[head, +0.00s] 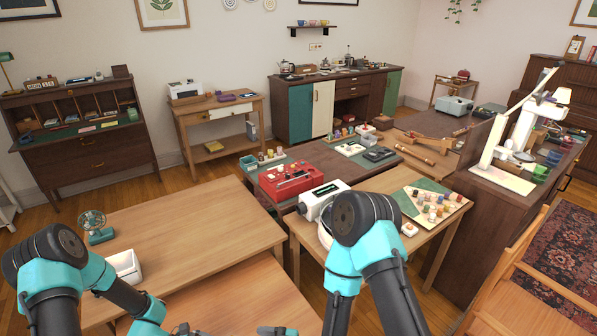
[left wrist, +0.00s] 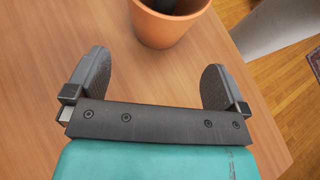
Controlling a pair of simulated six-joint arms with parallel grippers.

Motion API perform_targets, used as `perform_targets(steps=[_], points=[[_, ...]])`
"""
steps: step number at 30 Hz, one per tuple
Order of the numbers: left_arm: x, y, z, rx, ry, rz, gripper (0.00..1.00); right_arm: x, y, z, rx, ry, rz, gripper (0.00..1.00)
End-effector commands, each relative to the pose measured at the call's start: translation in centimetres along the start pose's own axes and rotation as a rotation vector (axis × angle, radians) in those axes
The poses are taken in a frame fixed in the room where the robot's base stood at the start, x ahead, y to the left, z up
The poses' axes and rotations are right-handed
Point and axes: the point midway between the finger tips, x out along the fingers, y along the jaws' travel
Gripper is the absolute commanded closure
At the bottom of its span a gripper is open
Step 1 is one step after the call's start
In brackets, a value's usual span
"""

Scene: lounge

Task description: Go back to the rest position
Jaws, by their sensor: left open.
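My left gripper (left wrist: 154,82) is open in the left wrist view, with its two dark fingers wide apart and nothing between them. A terracotta pot (left wrist: 165,30) with a dark inside stands on the wooden table (left wrist: 40,60) just beyond the fingers. In the head view my left arm bends in from the left, and small dark parts at the bottom edge are mostly cut off. My right arm rises at the lower middle with its elbow bent. A dark and teal part at the bottom edge may be my right gripper (head: 277,331), but its fingers do not show clearly.
A teal fan (head: 94,226) and a white box (head: 125,266) are on the left table near my left arm. A white device (head: 322,200) and a board with several small jars (head: 428,203) lie beside my right arm. The left table's middle is bare.

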Motion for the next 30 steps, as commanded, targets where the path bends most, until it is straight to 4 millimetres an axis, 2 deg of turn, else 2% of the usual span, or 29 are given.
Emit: perform_targets(steps=[9,15,21,30], points=[[5.0,-0.1,0.0,0.0,-0.001,-0.003,0.0,0.0,0.0,0.0,0.0,0.0,0.0,0.32],[7.6,-0.1,0.0,-0.001,-0.001,-0.002,0.0,0.0,0.0,0.0,0.0,0.0,0.0,0.32],[8.6,0.0,0.0,0.001,0.001,-0.001,0.0,0.0,0.0,0.0,0.0,0.0,0.0,0.32],[8.6,0.0,0.0,0.001,0.0,0.0,0.0,0.0,0.0,0.0,0.0,0.0,0.0,0.32]])
